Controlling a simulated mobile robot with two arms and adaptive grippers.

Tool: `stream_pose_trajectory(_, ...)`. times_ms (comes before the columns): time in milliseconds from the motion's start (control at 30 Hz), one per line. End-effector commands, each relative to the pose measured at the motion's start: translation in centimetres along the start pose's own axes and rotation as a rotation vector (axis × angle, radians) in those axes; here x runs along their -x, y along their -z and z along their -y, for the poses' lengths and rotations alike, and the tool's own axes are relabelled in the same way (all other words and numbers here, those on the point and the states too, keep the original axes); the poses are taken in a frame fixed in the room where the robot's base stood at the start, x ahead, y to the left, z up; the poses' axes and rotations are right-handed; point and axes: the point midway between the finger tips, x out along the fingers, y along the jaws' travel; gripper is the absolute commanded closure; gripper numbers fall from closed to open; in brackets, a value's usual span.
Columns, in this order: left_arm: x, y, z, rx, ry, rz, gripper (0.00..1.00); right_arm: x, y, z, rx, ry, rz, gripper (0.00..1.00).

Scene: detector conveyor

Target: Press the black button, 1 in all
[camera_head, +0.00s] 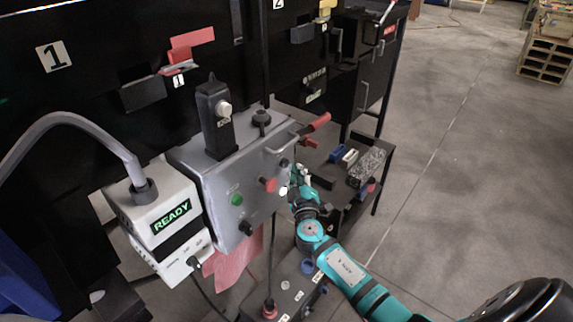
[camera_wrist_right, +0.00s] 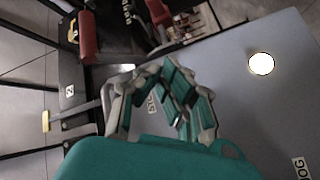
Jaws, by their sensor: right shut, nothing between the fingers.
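The grey control box (camera_head: 200,160) stands at the centre left in the head view. Its front carries a green button (camera_head: 237,199), a dark round control (camera_head: 246,228) low down, a red control (camera_head: 268,184) and a small dark control (camera_head: 284,163) near the right edge. I cannot tell which dark one is the black button. My right gripper (camera_head: 297,172) is shut and empty beside the box's right edge. In the right wrist view its teal fingers (camera_wrist_right: 180,95) are closed over the grey panel (camera_wrist_right: 235,110), with a round white button (camera_wrist_right: 261,64) to their right. My left gripper is not in view.
A white unit with a READY display (camera_head: 171,215) stands left of the box, with a thick grey cable. A red-gripped handle (camera_head: 316,123) sticks out at the box's upper right. A dark shelf (camera_head: 345,190) with small items stands behind my right gripper. Open floor lies to the right.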

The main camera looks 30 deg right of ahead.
Motion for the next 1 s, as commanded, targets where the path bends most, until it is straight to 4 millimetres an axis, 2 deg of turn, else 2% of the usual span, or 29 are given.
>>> stream_pose_trajectory(167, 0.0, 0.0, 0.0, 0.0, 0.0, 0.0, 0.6, 0.1, -0.1, 0.0, 0.001, 0.0, 0.001, 1.0)
stream_pose_trajectory(667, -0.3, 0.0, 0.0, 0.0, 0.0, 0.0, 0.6, 3.3, -2.5, -2.2, 0.001, 0.001, 0.001, 1.0)
stream_pose_trajectory(1000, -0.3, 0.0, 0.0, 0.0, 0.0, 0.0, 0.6, 3.5, -2.5, -2.5, 0.001, 0.0, 0.0, 1.0)
